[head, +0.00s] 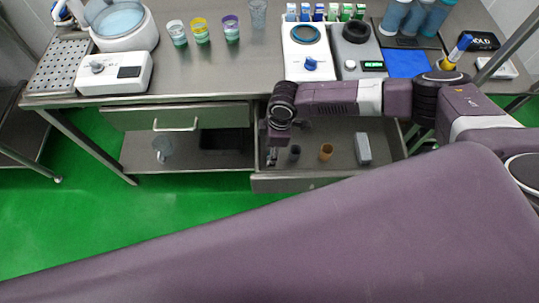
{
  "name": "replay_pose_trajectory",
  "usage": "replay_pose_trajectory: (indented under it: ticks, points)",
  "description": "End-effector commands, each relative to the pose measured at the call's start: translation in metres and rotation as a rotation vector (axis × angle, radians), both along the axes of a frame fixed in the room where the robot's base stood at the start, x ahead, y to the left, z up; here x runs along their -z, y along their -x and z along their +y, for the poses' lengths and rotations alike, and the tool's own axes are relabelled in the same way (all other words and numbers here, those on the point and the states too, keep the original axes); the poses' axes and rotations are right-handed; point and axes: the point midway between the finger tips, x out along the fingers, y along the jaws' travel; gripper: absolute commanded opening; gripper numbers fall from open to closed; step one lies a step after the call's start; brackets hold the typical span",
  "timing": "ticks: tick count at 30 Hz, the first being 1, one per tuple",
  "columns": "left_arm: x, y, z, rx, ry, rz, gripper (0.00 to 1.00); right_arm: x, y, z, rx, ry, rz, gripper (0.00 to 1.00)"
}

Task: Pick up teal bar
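I cannot make out a teal bar. My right arm comes in from the right, and its gripper (271,158) points down at the left end of the open drawer (300,183). The fingers are small and partly dark, so I cannot tell whether they are open or shut or hold something. Beside the gripper in the drawer are a small dark cup (294,153), an orange-brown cup (326,151) and a pale grey block (363,148). My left gripper is not in view.
Cups with teal, yellow and purple bands (201,31) stand on the steel bench (215,75). A hotplate with a blue knob (308,67) and a scale (358,65) stand behind my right arm. A closed drawer (176,117) is to the left. My purple arm link covers the foreground.

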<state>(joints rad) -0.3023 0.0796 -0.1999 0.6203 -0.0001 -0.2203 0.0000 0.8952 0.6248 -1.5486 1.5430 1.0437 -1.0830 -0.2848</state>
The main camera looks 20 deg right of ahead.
Motion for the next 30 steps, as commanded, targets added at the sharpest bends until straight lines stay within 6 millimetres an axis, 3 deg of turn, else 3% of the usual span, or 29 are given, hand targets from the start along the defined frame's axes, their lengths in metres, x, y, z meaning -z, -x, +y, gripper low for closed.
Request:
replay_pose_trajectory:
  ticks: [4,12,22,30]
  points:
    - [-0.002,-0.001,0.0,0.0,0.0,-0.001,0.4,0.015,0.001,0.002,-0.001,0.002,0.001,0.46]
    - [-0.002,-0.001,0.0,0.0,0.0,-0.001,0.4,0.019,0.001,0.002,-0.001,0.001,0.001,0.46]
    - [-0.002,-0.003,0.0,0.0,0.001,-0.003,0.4,0.018,0.001,0.002,0.0,0.001,0.001,0.12]
    - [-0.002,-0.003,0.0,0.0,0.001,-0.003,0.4,0.018,0.001,0.002,0.0,0.001,0.001,0.12]
